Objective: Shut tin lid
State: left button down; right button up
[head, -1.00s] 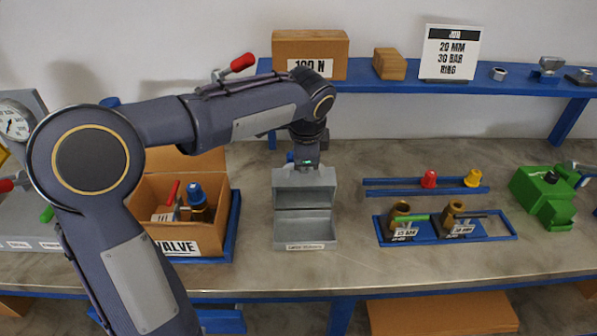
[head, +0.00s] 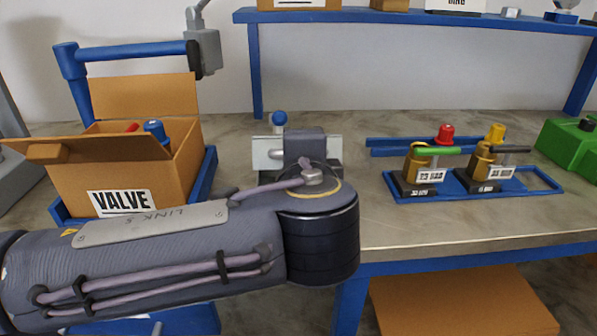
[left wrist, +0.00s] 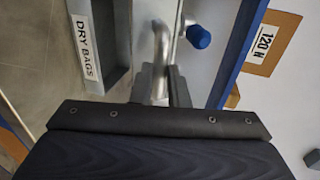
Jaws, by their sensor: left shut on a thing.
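The tin's pale grey metal (head: 267,153) shows only in part in the head view, on the bench behind my left arm, with a blue knob (head: 279,118) above it. My left gripper (left wrist: 163,82) is shut on the silver handle. In the head view the fingers and most of the tin are hidden, so the lid's angle is unclear. My right gripper is not in view.
An open cardboard box labelled VALVE (head: 75,185) stands to the left, its flap near my arm. To the right, a blue tray (head: 545,183) holds two brass valves, with red and yellow caps behind. A green block (head: 570,150) stands far right. A blue shelf (head: 420,17) runs behind.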

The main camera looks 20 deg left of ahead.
pick_arm(q)
jog(key=f+b, duration=0.1)
jog(key=s+f+t+b, duration=0.1)
jog(key=f+b, duration=0.1)
jog(key=s+d+f+t+y+b, duration=0.1)
jog(key=f+b, duration=0.1)
jog(key=shift+s+f+b, duration=0.15)
jog(key=shift+f+b, duration=0.6)
jog(key=shift+b, duration=0.3)
jog(key=shift+d+f+b, duration=0.1)
jog(key=shift+f+b, duration=0.2)
jog(key=shift+f, duration=0.2)
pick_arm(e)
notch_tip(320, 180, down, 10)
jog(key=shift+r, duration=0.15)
pick_arm(q)
jog(key=shift+f, duration=0.1)
jog(key=c, duration=1.5)
grip_release()
jog(key=shift+o, duration=0.5)
jog(key=shift+r, duration=0.25)
